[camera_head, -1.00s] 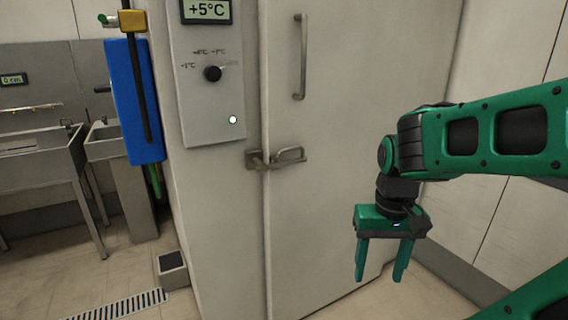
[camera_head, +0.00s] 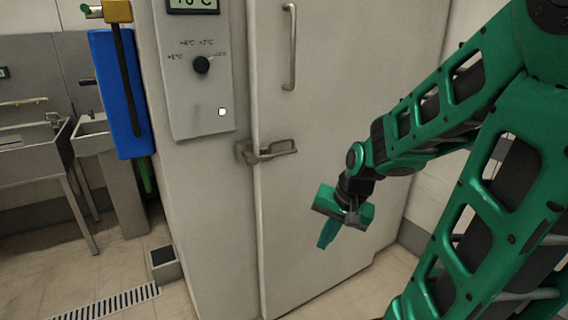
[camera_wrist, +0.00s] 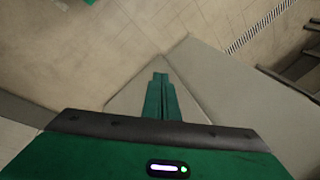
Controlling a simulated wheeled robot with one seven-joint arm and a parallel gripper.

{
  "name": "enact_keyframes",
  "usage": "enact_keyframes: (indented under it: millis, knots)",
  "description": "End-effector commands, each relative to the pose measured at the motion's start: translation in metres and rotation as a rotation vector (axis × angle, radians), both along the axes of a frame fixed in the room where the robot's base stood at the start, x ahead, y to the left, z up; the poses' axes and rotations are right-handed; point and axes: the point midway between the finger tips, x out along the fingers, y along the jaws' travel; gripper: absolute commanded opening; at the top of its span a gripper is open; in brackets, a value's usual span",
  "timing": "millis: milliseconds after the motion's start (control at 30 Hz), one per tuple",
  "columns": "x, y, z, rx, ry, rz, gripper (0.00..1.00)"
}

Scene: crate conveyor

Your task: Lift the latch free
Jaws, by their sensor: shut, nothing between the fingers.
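The metal latch (camera_head: 268,151) sits across the seam between the pale cabinet's side panel and its door (camera_head: 330,110), in the head view. Its looped handle points right, over the door, and its base is at the seam. My gripper (camera_head: 324,245) is to the right of the latch and lower, in front of the door, and does not touch the latch. It points downward. In the wrist view my gripper's fingers (camera_wrist: 160,78) are together with nothing between them. The latch does not show in the wrist view.
A vertical door handle (camera_head: 290,47) is above the latch. A control panel with a dial (camera_head: 201,65) is left of the door. A blue box (camera_head: 121,92) hangs farther left, near metal sinks (camera_head: 35,160). A small grey bin (camera_head: 164,263) stands on the floor.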

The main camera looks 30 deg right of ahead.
Motion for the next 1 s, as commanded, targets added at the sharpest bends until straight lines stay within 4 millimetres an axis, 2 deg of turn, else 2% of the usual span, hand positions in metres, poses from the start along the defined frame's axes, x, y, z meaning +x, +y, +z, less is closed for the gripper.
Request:
enact_keyframes:
  millis: [100,267,400,567,767,1000]
  knots:
    - [0.037,0.010,-0.011,0.102,-0.077,-0.114,0.00]
    - [0.085,0.024,-0.017,0.282,-0.185,-0.292,0.00]
    - [0.124,0.031,-0.015,0.473,-0.267,-0.470,0.00]
    - [0.164,0.030,-0.005,0.725,-0.345,-0.695,0.00]
    - [0.204,0.007,0.013,1.078,-0.418,-1.008,0.00]
    - [0.229,-0.046,0.030,1.486,-0.471,-1.358,0.00]
